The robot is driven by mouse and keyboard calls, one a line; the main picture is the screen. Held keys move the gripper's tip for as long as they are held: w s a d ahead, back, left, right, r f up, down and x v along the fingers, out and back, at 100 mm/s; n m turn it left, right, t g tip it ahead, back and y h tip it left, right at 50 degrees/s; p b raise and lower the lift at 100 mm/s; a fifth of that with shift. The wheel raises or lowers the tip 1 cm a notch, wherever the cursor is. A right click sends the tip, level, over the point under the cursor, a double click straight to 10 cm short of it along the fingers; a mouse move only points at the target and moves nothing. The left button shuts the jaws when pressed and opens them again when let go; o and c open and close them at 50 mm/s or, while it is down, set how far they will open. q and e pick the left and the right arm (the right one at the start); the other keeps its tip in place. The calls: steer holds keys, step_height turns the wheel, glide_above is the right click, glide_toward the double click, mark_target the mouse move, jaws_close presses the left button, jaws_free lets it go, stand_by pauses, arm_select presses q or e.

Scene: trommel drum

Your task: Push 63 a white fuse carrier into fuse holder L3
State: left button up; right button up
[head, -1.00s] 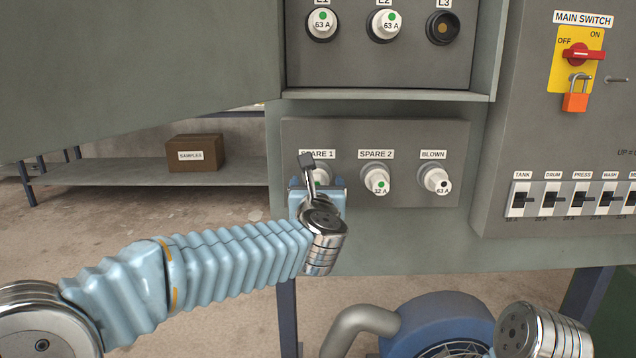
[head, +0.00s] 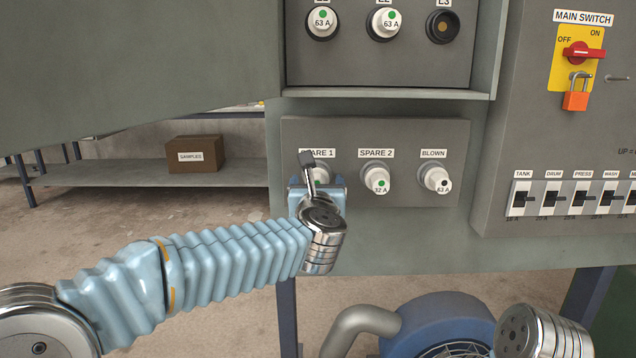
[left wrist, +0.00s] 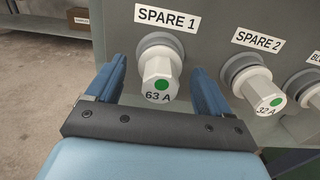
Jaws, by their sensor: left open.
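The white 63 A fuse carrier with a green dot (left wrist: 160,78) sits in the SPARE 1 holder on the lower panel. In the left wrist view my left gripper (left wrist: 160,85) is open, with one blue finger on each side of this carrier and a gap on both sides. In the head view my left gripper (head: 318,185) covers most of the SPARE 1 carrier. Fuse holder L3 (head: 443,27) on the upper panel is an empty dark socket with a brassy centre. My right gripper is not in view.
A 32 A carrier (head: 377,180) sits in SPARE 2 and a 63 A carrier with a black dot (head: 436,180) in BLOWN. L1 (head: 322,23) and L2 (head: 385,24) hold green-dotted carriers. A ledge (head: 390,94) juts below the upper panel. The padlocked main switch (head: 582,55) is at right.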

arm_select(q)
steer(key=shift+b, duration=0.35)
stand_by(0.5)
steer(key=c, duration=1.4)
steer(key=shift+s+b, duration=1.4)
steer(key=shift+s, duration=1.6)
steer(key=s+b, duration=0.2)
steer(key=s, duration=0.3)
